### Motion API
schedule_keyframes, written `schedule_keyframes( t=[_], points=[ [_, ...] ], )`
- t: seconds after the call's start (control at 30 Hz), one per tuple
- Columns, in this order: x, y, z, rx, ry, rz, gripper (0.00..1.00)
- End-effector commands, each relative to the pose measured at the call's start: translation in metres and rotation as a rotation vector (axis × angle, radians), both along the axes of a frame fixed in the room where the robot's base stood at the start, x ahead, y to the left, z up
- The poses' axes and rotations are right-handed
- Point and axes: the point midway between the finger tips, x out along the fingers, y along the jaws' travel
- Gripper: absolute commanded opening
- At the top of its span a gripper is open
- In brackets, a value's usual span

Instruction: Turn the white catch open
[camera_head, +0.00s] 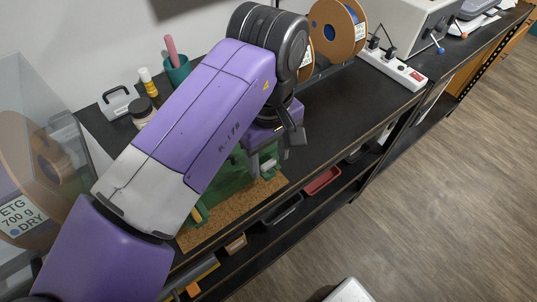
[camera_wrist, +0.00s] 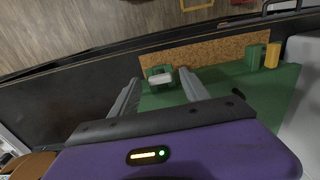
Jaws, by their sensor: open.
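The white catch (camera_wrist: 160,80) is a small pale bar on a green bracket in the wrist view. It belongs to, or sits against, a larger green body (camera_wrist: 220,88), which also shows below my arm in the head view (camera_head: 231,180). My gripper (camera_wrist: 159,77) is open, with its two grey fingers on either side of the catch as the picture shows it. I cannot tell whether either finger touches the catch.
A cork mat (camera_head: 267,188) lies under the green body on the black bench. A green post and a yellow cylinder (camera_wrist: 272,56) stand at the right in the wrist view. A power strip (camera_head: 393,68) and spools (camera_head: 335,35) are behind. The bench right of my wrist is clear.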

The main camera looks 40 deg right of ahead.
Motion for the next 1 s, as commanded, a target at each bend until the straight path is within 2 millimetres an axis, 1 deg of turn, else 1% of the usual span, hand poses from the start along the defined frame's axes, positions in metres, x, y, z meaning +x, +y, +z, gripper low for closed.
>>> schedule_keyframes(
  t=[0.07, 0.1, 0.33, 0.47, 0.57, 0.8, 1.0],
  points=[
    [0.0000, 0.0000, 0.0001, 0.000, 0.000, 0.000, 0.53],
    [0.0000, 0.0000, 0.0002, 0.000, 0.000, 0.000, 0.45],
    [0.0001, 0.0000, 0.0004, 0.000, 0.000, 0.000, 0.00],
    [0.0000, -0.0001, 0.0006, 0.000, 0.000, -0.007, 0.00],
    [0.0000, -0.0002, 0.0014, 0.000, 0.000, -0.052, 0.00],
    [0.0000, -0.0003, 0.0015, 0.000, 0.001, -0.269, 0.00],
    [0.0002, 0.0002, 0.0007, 0.002, 0.000, -0.384, 0.00]
  ],
)
